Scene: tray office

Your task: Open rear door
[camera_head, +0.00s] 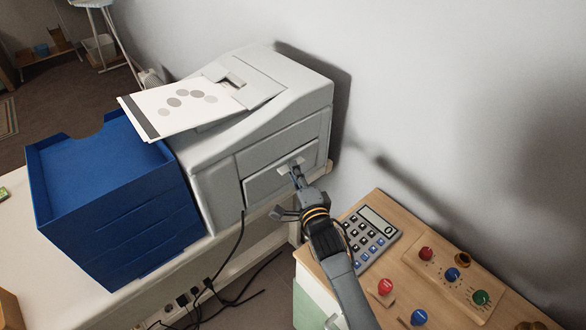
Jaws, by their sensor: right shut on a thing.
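A grey-white printer (215,150) stands on the white desk against the wall. Its rear door (262,187) is the panel low on the side facing me, with a light handle (285,166) near its upper edge. The door looks flush with the body. My right gripper (297,174) reaches up from the lower right and is shut on the handle. Its fingers hide part of the handle and the door's right part. My left gripper is out of view.
A blue stacked tray unit (115,200) stands left of the printer. Printed paper (180,105) lies on top. A wooden cabinet (410,265) with a calculator (369,237) and coloured knobs is close right of my arm. Cables (240,240) hang below the printer.

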